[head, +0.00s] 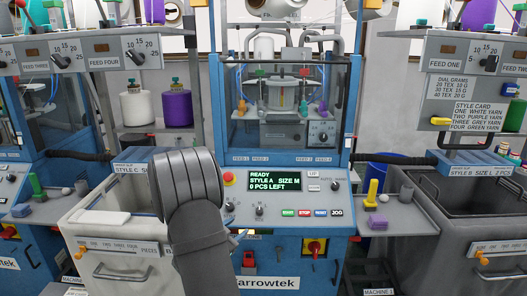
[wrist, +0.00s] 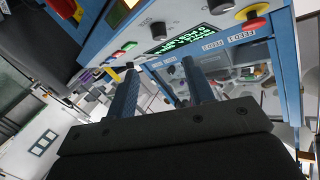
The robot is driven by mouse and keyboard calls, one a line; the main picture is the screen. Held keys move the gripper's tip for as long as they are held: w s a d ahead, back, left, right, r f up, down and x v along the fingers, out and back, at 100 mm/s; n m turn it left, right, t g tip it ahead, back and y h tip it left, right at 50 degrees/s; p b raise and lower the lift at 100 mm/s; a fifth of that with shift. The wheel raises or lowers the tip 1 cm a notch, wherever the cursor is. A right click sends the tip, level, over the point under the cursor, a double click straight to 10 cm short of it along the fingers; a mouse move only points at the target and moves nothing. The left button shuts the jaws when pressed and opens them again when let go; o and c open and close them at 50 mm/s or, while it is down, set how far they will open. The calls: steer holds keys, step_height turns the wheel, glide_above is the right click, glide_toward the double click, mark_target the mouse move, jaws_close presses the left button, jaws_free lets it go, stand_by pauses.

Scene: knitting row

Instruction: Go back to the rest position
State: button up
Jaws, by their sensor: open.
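My gripper (wrist: 160,68) shows in the wrist view with its two dark fingers well apart and nothing between them. Beyond the fingers, in that tilted view, is the blue machine front with its control panel (wrist: 120,40). In the head view my grey arm stands in front of the middle machine, and the arm hides most of the gripper. The control panel (head: 315,203) there has a green-lit display (head: 275,187) reading READY, STYLE A, SIZE M, 0 PCS LEFT.
A grey bin (head: 85,220) labelled style C stands left of my arm, with a white piece on its rim. A dark bin (head: 480,205) labelled style B stands at the right. A small shelf (head: 405,222) holds a yellow-handled tool (head: 373,192) and a purple block (head: 378,222).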

mark_target(258, 212)
steer(key=x, duration=1.2)
steer(key=shift+w+d+f, duration=0.1)
steer(key=shift+w+d, duration=0.05)
steer(key=shift+w, duration=0.1)
